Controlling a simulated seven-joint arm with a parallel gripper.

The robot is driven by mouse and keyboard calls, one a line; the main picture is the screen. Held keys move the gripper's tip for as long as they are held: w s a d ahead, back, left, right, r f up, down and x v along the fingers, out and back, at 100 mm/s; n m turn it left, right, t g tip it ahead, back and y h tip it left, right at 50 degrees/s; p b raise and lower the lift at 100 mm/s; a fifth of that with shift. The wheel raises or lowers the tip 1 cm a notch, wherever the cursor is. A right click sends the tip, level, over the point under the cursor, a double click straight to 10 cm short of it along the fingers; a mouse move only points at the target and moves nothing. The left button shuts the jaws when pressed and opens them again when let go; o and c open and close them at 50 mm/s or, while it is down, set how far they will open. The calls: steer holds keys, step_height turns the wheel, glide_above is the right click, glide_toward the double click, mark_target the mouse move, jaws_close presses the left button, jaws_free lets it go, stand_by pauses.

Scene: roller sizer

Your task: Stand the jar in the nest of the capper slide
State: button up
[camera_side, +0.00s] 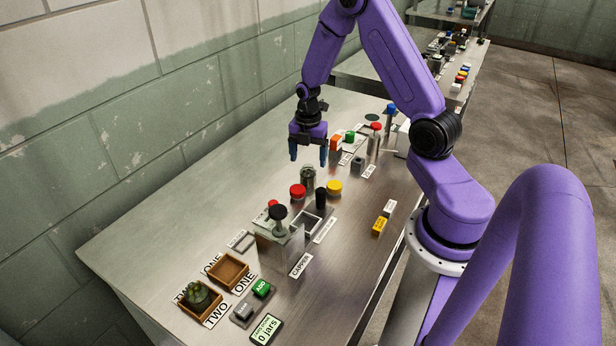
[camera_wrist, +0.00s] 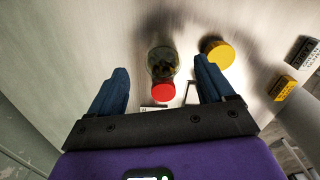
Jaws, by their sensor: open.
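The jar (camera_side: 308,181), clear glass with dark greenish contents, stands on the metal table behind the capper. In the wrist view the jar (camera_wrist: 160,60) lies between the fingers' lines, with no visible contact. The capper (camera_side: 279,242) is a pale block with a black knob on top. Its slide (camera_side: 318,224), a framed part beside a black post, sits at its right; the nest is too small to make out clearly.
A red lid (camera_side: 298,191) and a yellow lid (camera_side: 335,187) lie close to the jar. Two wooden trays, ONE (camera_side: 229,271) and TWO (camera_side: 200,312), stand in front; TWO holds something dark green. A green button (camera_side: 262,288) and a "0 jars" display (camera_side: 265,330) are nearby. The table's left is clear.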

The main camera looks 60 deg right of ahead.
mark_target(309, 166)
steer(key=f, duration=0.3)
steer(key=shift+s+a+f, duration=0.2)
steer(key=shift+a+f, duration=0.05)
steer(key=shift+f, duration=0.85)
steer(key=c, duration=1.3)
steer(key=shift+r, duration=0.15)
